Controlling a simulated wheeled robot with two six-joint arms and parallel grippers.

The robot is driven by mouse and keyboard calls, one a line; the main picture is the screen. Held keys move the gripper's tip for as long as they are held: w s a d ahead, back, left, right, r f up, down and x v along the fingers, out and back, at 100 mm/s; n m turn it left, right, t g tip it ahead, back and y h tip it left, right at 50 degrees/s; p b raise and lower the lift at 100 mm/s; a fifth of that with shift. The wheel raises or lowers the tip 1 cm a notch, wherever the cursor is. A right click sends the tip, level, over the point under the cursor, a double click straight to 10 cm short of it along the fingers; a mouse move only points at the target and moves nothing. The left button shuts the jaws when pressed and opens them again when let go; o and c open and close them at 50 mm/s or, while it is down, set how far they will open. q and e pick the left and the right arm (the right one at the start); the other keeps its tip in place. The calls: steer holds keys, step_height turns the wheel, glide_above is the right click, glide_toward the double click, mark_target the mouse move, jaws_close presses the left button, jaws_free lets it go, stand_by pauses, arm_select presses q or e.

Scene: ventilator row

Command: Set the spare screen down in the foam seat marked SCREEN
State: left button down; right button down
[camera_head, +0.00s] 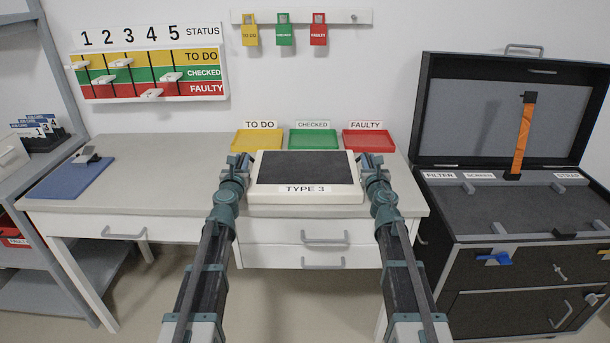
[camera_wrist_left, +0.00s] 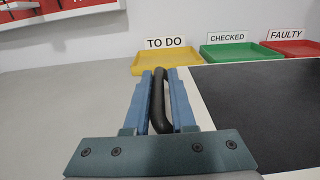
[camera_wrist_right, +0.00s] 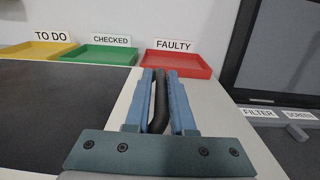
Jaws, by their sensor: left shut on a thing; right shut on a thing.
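The spare screen (camera_head: 305,168), a cream frame with a dark panel and a TYPE 3 label, is held level between my grippers over the front of the desk. I cannot tell if it touches the desk top. My left gripper (camera_head: 240,163) is shut on its left black handle (camera_wrist_left: 158,100). My right gripper (camera_head: 372,164) is shut on its right black handle (camera_wrist_right: 159,100). The foam seat marked SCREEN (camera_head: 480,176) is in the open black case (camera_head: 515,235) at the right, beside seats marked FILTER and STRAP. Grey blocks stand along the foam.
Yellow (camera_head: 257,140), green (camera_head: 313,139) and red (camera_head: 369,140) trays stand on the desk (camera_head: 170,185) behind the screen. The case lid (camera_head: 510,110) stands open with an orange strap (camera_head: 522,135). A blue mat (camera_head: 70,178) lies at the left. The desk's left half is mostly clear.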

arm_select(q)
steer(key=shift+a+r, duration=0.1)
steer(key=shift+a, duration=0.3)
arm_select(e)
steer(key=shift+d+r, duration=0.1)
steer(key=shift+d, duration=0.3)
